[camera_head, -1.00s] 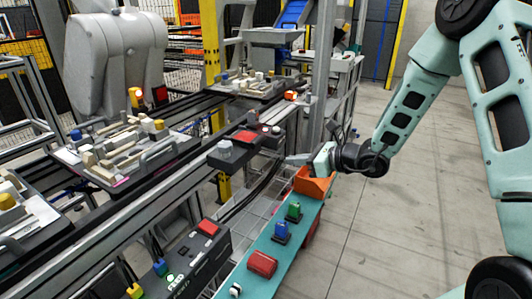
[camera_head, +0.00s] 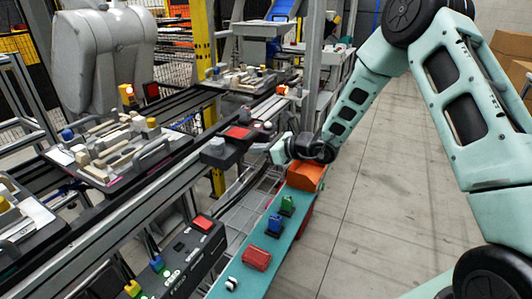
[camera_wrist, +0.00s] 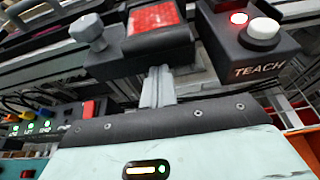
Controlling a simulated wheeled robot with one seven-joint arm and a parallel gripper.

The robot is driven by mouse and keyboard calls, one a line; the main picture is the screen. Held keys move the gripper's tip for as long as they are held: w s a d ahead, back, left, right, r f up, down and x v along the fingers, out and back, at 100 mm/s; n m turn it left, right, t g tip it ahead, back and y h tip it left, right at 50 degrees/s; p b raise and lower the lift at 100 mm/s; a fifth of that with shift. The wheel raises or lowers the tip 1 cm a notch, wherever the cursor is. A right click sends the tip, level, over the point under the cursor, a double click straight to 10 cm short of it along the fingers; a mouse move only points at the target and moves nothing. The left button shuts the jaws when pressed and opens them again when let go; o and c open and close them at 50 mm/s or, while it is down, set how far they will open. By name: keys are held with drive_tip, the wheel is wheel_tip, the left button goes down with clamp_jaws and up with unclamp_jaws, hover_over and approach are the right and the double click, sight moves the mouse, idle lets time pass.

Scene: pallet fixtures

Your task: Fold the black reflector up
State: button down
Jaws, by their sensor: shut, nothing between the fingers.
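The black reflector (camera_head: 222,151), a black block with a red face and a grey knob, sits at the near edge of the conveyor rail. In the wrist view the reflector (camera_wrist: 138,50) is at the top, its red face upward and the knob at its left. My gripper (camera_head: 260,147) is just right of it in the head view. In the wrist view my gripper's fingers (camera_wrist: 160,75) are shut and empty, their tips close to the reflector's lower edge. I cannot tell whether they touch it.
A black TEACH box (camera_wrist: 250,45) with a red light and white button stands right of the reflector. An orange bin (camera_head: 306,176) and a teal shelf (camera_head: 238,268) with coloured parts lie below my arm. A black control panel (camera_head: 180,262) is nearer. Loaded pallets (camera_head: 150,168) sit on the conveyor.

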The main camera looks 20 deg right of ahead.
drive_tip(key=shift+r, duration=0.7)
drive_tip(key=shift+r+p, duration=0.1)
drive_tip(key=shift+p, duration=0.2)
